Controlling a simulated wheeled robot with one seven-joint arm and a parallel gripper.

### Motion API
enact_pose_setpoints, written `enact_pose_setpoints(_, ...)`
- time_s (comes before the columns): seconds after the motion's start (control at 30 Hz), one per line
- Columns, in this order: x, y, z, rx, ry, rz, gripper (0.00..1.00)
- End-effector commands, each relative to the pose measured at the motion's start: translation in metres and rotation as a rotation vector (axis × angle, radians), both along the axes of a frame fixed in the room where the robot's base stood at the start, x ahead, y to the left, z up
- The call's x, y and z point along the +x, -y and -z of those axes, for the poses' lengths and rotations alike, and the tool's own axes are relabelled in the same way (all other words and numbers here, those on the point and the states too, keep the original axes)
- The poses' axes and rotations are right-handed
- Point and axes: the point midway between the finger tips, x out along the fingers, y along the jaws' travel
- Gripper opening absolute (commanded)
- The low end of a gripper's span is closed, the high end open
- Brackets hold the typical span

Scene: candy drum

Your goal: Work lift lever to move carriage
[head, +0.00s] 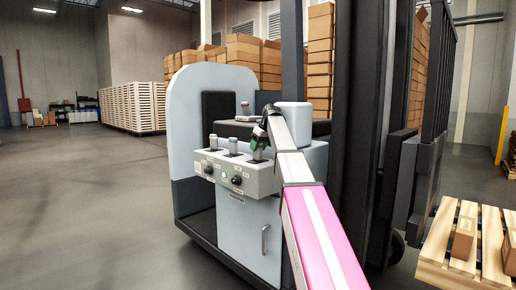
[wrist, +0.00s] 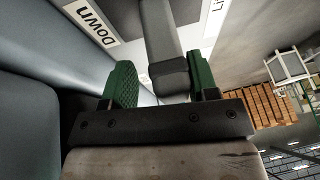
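The truck's control panel (head: 235,173) carries several short levers, with two free ones (head: 213,142) at its left. My gripper (head: 258,146) is at the rightmost lever and mostly covers it in the head view. In the wrist view a grey lever (wrist: 166,50) stands between the green fingers of my gripper (wrist: 163,85). The fingers are apart, with a gap at the left finger; the lever is close to the right finger, and I cannot tell if they touch. A "Down" label (wrist: 90,22) shows left of the lever. The dark carriage (head: 410,185) is at the mast's right side.
The dark mast (head: 352,110) rises right of my arm. A wooden pallet (head: 450,270) with cartons (head: 464,238) is at the lower right. Stacked boxes (head: 245,55) stand behind the truck. The floor at the left is clear.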

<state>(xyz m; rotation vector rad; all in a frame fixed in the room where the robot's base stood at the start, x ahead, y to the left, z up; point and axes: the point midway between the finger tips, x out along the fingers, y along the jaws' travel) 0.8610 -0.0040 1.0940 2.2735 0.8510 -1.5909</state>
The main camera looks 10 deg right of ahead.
Motion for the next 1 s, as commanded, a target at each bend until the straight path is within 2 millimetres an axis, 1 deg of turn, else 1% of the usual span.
enact_pose_setpoints(0.17, -0.004, 0.007, -0.019, 0.000, 0.002, 0.001, 0.53)
enact_pose_setpoints(0.4, -0.014, 0.022, -0.061, 0.000, 0.002, 0.001, 0.53)
enact_pose_setpoints(0.5, -0.019, 0.027, -0.076, 0.000, 0.002, 0.001, 0.53)
enact_pose_setpoints(0.6, -0.022, 0.031, -0.087, 0.001, 0.001, 0.000, 0.53)
enact_pose_setpoints(0.77, -0.025, 0.034, -0.096, 0.000, 0.000, 0.000, 0.53)
enact_pose_setpoints(1.0, -0.026, 0.034, -0.097, 0.000, 0.000, 0.000, 0.53)
